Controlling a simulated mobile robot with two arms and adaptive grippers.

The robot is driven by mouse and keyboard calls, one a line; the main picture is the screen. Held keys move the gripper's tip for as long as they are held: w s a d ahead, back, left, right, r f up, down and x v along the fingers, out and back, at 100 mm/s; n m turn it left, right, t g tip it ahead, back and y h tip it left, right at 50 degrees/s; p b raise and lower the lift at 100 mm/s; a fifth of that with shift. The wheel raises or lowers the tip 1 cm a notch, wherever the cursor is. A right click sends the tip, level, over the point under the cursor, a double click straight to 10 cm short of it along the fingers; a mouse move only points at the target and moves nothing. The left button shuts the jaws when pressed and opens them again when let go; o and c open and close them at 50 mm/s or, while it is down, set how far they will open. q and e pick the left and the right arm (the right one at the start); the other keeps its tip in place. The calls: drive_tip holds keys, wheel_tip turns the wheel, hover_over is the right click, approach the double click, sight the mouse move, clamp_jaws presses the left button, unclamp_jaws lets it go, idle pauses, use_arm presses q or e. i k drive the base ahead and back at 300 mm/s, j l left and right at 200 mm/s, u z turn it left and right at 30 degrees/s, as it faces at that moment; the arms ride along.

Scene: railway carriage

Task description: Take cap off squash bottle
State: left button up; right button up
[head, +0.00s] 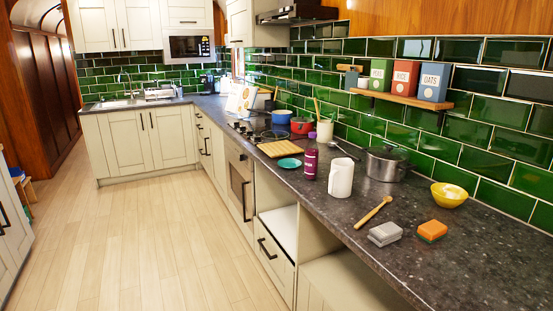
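A dark maroon bottle-like container (310,164) stands upright on the dark countertop (400,250). It is probably the squash bottle, but it is too small to make out its cap. It stands between a teal dish (289,163) and a white jug (341,178). A small purple item (312,136) shows just behind it, and I cannot tell what it belongs to. Neither of my grippers is in view.
A steel pot (386,165), yellow bowl (449,194), wooden-handled tool (374,212), grey block (385,233) and orange sponge (432,230) lie to the right. A wooden board (285,147) and hob are further back. The floor (165,250) left of the counter is clear.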

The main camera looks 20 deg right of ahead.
sight(312, 150)
drive_tip(key=i+j+z, duration=0.1)
drive_tip(key=i+z, duration=0.15)
drive_tip(key=i, duration=0.3)
drive_tip(key=i+j+z, duration=0.25)
drive_tip(key=i, duration=0.3)
drive_tip(key=i+j+z, duration=0.25)
drive_tip(key=i, duration=0.25)
